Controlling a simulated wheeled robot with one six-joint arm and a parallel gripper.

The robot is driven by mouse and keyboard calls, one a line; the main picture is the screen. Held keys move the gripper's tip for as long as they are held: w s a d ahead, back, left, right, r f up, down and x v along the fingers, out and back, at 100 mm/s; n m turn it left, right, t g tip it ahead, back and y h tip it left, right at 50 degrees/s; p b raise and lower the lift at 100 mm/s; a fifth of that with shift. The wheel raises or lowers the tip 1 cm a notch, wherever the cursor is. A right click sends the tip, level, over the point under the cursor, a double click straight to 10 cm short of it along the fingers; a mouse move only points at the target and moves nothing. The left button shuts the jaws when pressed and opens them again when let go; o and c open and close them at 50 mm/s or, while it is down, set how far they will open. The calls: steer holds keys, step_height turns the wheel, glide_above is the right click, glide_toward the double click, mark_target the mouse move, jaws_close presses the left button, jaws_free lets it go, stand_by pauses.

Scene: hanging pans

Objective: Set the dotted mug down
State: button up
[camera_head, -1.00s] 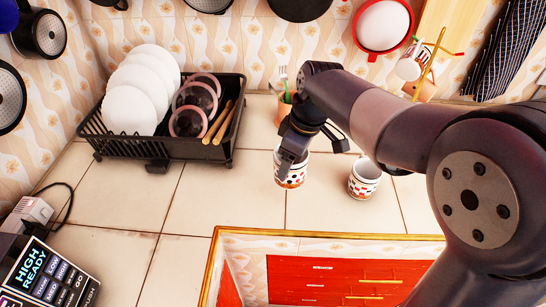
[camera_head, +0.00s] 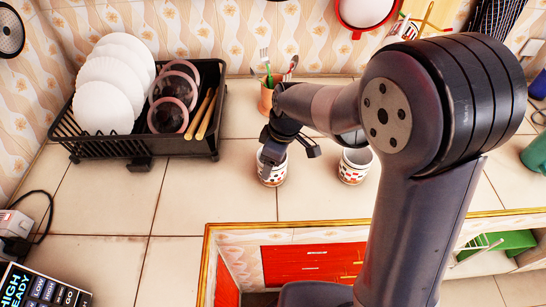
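A white mug with red and dark dots (camera_head: 273,178) is at the middle of the tiled counter. My gripper (camera_head: 271,157) points down over it and covers part of its rim and near side. The fingertips overlap the mug, and whether they are closed on it is unclear. I cannot tell whether the mug's base touches the counter. A second white mug with a red and dark pattern (camera_head: 353,168) stands upright on the counter to the right, apart from the first. My arm passes close above it.
A black dish rack (camera_head: 140,147) with white plates and pinkish bowls stands at the left. A utensil cup (camera_head: 266,98) is behind the gripper. The counter (camera_head: 195,197) is clear at front left. Its wooden edge (camera_head: 225,228) borders an opening with red drawers.

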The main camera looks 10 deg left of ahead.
steer(key=shift+f, duration=0.2)
steer(key=o, duration=1.2)
steer(key=shift+c, duration=0.2)
steer(key=shift+r, duration=0.1)
step_height(320, 180, up, 12)
steer(key=d, duration=0.2)
steer(key=shift+d, duration=0.2)
steer(key=shift+s, duration=0.1)
